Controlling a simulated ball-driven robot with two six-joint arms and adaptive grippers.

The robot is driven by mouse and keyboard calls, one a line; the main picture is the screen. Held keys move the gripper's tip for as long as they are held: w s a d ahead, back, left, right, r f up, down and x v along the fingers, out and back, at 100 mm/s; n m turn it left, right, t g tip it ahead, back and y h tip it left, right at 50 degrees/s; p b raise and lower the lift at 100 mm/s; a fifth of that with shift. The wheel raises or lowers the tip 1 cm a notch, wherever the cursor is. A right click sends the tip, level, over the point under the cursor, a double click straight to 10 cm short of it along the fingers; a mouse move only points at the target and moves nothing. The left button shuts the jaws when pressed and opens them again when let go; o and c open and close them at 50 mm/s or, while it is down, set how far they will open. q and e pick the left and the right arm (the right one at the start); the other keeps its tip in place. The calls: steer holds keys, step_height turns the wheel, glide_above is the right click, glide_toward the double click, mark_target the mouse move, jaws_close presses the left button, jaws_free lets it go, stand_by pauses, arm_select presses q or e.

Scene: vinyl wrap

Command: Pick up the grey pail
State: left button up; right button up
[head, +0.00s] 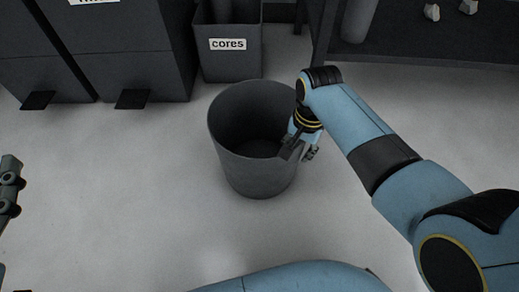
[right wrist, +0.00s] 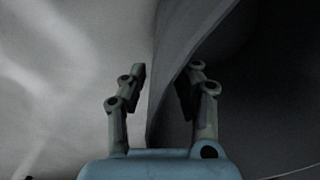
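The grey pail (head: 235,165) stands upright on the floor in the middle of the head view, open at the top and looking empty. My right gripper (head: 298,153) is at the pail's right rim, pointing down. In the right wrist view its two fingers (right wrist: 168,85) stand apart, with the pail's wall (right wrist: 172,50) passing between them. A gap shows between the fingers, and I see no firm clamp on the wall. My left gripper (head: 10,185) is only partly in view at the left edge, away from the pail; its opening is hidden.
A dark bin labelled "cores" (head: 230,60) stands just behind the pail. Dark pedal bins (head: 130,60) stand at the back left. A dark shelf (head: 430,50) holding small objects is at the back right. The floor (head: 110,190) left of the pail is clear.

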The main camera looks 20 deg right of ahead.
steer(key=shift+c, duration=0.2)
jaws_close()
steer(key=shift+r, duration=0.15)
stand_by(0.4)
